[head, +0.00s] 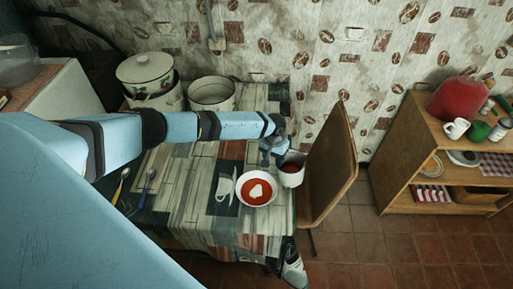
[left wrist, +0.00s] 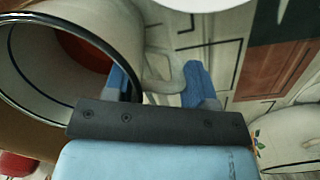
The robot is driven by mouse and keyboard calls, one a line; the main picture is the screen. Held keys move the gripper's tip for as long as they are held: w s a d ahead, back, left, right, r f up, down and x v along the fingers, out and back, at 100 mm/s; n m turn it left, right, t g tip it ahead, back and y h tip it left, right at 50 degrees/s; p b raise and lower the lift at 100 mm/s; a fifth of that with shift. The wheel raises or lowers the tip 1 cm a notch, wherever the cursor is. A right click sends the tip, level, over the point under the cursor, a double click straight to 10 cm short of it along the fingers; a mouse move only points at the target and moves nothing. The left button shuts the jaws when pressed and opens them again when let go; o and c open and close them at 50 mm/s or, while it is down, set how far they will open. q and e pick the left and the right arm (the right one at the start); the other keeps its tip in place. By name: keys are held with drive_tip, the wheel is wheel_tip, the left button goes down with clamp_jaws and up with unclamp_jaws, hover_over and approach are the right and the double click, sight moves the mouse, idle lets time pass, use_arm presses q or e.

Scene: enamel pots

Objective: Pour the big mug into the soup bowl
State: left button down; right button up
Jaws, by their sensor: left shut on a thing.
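The big mug (head: 291,173) is white with a dark rim and holds dark red liquid, in the head view near the table's right edge. It looks about upright; I cannot tell whether it touches the table. My left gripper (head: 275,148) is at its upper left. In the left wrist view the mug (left wrist: 128,28) fills the left side, and the blue fingers (left wrist: 163,82) are shut on its handle (left wrist: 160,70). The soup bowl (head: 243,199), white with red soup and a white dollop, stands left of and below the mug.
A wooden chair (head: 333,165) stands close right of the mug. A lidded pot (head: 145,72) and an open pot (head: 212,94) stand at the back of the table. Spoons (head: 148,180) lie at the left. A wooden shelf (head: 405,150) is far right.

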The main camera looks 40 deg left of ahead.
use_arm(q)
drive_tip(key=shift+w+d+g, duration=0.15)
drive_tip(key=shift+w+g, duration=0.25)
drive_tip(key=shift+w+r+y, duration=0.1)
drive_tip(key=shift+r+y, duration=0.1)
drive_tip(key=shift+y, duration=0.1)
drive_tip(key=shift+g, duration=0.3)
wheel_tip(320, 180, up, 5)
drive_tip(key=p, duration=0.4)
drive_tip(key=shift+f, duration=0.1)
